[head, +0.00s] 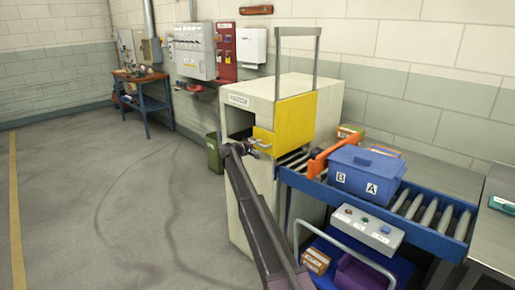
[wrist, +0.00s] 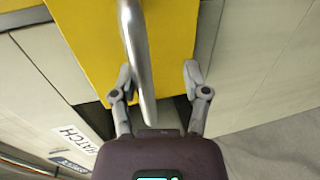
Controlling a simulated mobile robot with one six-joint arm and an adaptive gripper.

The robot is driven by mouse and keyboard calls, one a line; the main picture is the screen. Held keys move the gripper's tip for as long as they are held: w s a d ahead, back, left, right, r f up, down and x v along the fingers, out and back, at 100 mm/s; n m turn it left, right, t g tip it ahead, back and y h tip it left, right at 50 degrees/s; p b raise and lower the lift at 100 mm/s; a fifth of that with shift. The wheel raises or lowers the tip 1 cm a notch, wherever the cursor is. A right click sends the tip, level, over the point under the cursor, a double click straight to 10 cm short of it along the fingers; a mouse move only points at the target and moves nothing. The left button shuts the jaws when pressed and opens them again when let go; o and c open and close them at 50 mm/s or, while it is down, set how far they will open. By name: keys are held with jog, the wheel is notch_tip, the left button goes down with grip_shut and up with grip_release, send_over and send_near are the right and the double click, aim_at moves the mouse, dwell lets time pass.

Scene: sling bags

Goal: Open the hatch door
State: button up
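The beige cabinet (head: 257,115) carries a HATCH label (head: 238,99). Its yellow hatch door (head: 296,120) shows at the cabinet's upper part, and a dark opening shows to its left. A silver handle (head: 262,146) is on the door's lower left. In the wrist view, the yellow door (wrist: 85,45) fills the upper middle and the handle (wrist: 136,50) is a bar running down between my fingers. My gripper (wrist: 158,82) is open around the bar, with the left finger close to it and a gap to the right finger. In the head view my gripper (head: 246,149) is small beside the handle.
A roller conveyor (head: 425,212) runs right from the cabinet, bearing a blue bin (head: 365,172) marked A and B. A control box (head: 363,225) and a lower cart are in front. A green bin (head: 214,153) stands left of the cabinet. The floor at left is clear.

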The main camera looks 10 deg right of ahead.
jog(key=f+v, duration=0.3)
jog(key=v, duration=1)
jog(key=s+d+m+g+p, duration=0.1)
jog(key=s+d+p, duration=0.1)
jog(key=s, duration=0.3)
jog(key=shift+s+d+f+y, duration=0.2)
jog(key=shift+d+f+y, duration=0.15)
jog(key=shift+d, duration=0.1)
jog(key=s+d+f+m+g+y+p, duration=0.2)
jog(key=s+d, duration=0.2)
jog(key=s, duration=0.7)
jog(key=s+d+f+m+g+y+p, duration=0.1)
jog(key=s+d+f+g+y, duration=0.3)
jog(key=s, duration=0.7)
jog(key=s+a+m+g+y+p, duration=0.1)
jog(key=s+y, duration=0.5)
jog(key=s, duration=2)
jog(key=m+g+p, duration=0.1)
jog(key=m+p, duration=0.1)
jog(key=shift+s+r+p, duration=0.2)
jog(key=shift+s+p, duration=0.05)
jog(key=shift+p, duration=0.15)
